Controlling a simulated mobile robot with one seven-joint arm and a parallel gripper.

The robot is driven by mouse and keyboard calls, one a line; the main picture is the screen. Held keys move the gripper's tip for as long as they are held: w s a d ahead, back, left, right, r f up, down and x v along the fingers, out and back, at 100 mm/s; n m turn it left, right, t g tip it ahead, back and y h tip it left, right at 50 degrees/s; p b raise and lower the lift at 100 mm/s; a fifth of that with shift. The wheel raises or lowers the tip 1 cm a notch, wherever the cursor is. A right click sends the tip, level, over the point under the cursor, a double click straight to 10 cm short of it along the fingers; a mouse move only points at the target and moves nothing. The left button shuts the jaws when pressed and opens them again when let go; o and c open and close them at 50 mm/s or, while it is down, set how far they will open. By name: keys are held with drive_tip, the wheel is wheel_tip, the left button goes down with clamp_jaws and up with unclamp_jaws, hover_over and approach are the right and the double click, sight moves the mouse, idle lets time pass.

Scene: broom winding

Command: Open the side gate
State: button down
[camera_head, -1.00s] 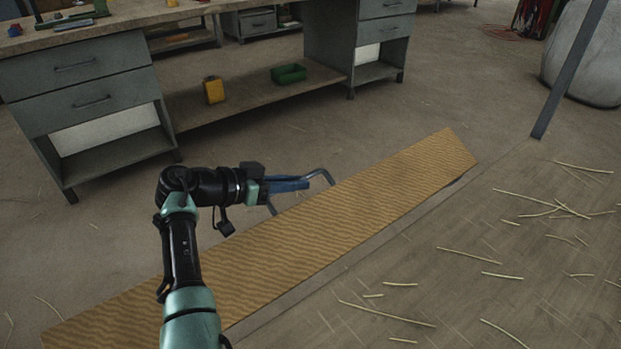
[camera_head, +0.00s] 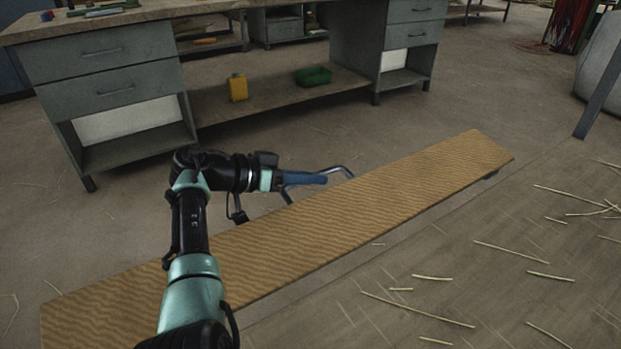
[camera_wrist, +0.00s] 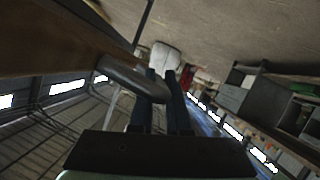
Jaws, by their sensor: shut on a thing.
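The side gate is a long wood-grained panel (camera_head: 300,230) running diagonally across the head view. A bent metal handle (camera_head: 340,169) stands out from its far side. My gripper (camera_head: 318,179) has blue fingers and is at this handle, beyond the panel's top edge. In the wrist view, the fingers (camera_wrist: 160,112) are shut on the dark, rounded handle (camera_wrist: 137,82), with the brown panel (camera_wrist: 45,40) at upper left. The exact contact is partly hidden in the head view.
A workbench (camera_head: 110,75) with drawers stands beyond the gate. Its lower shelf holds a yellow container (camera_head: 238,88) and a green bin (camera_head: 314,76). A metal post (camera_head: 597,95) stands at right. Straw lies on the floor this side. Floor between gate and bench is clear.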

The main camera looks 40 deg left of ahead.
drive_tip(key=c, duration=0.9)
unclamp_jaws()
drive_tip(key=p+v, duration=0.5)
drive_tip(key=v, duration=0.8)
